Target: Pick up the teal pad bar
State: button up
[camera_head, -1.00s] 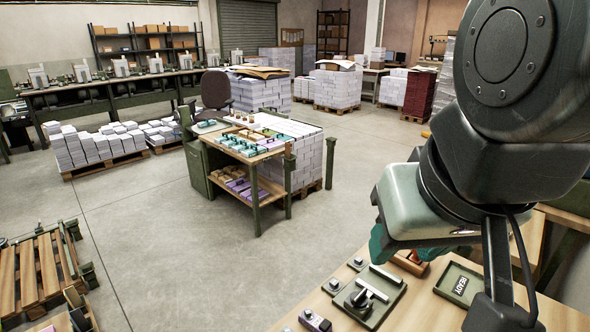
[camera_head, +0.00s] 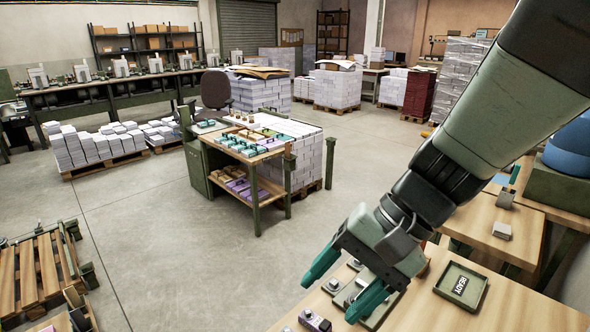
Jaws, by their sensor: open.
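My gripper (camera_head: 331,300) hangs over the wooden bench at the lower right, its two teal fingers spread apart with nothing seen held between them. A dark green plate with metal fittings (camera_head: 346,297) lies below it, partly hidden by the fingers. Several small teal bar-like pieces (camera_head: 250,152) lie on top of the small green-legged table in the middle, well away from my gripper. A thin teal piece (camera_head: 514,174) also stands on the bench at the right. I cannot tell which of these is the teal pad bar.
A green READY tray (camera_head: 461,284) lies on the bench right of my gripper. A small purple-grey box (camera_head: 315,321) sits at its front edge. Pallets of paper (camera_head: 338,87) stand behind. The floor (camera_head: 190,240) between bench and small table is clear.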

jog(key=w+d+f+m+t+y, duration=0.1)
jog(key=f+m+t, duration=0.2)
jog(key=f+m, duration=0.4)
jog(key=w+d+f+m+t+y, duration=0.1)
jog(key=w+f+m+t, duration=0.1)
jog(key=f+m, duration=0.5)
jog(key=w+d+f+m+t+y, duration=0.1)
jog(key=f+m+t, duration=0.4)
jog(key=f, duration=0.9)
jog(key=shift+w+d+f+m+y, duration=0.15)
jog(key=shift+d+m, duration=0.15)
jog(key=shift+m, duration=0.45)
jog(key=shift+d+r+m+y, duration=0.15)
jog(key=shift+d+m, duration=0.1)
jog(key=shift+m, duration=0.5)
jog(key=shift+a+f, duration=0.1)
jog(key=shift+f, duration=0.3)
jog(key=x, duration=1)
jog(key=shift+w+f, duration=0.15)
jog(key=shift+f, duration=0.05)
grip_shut()
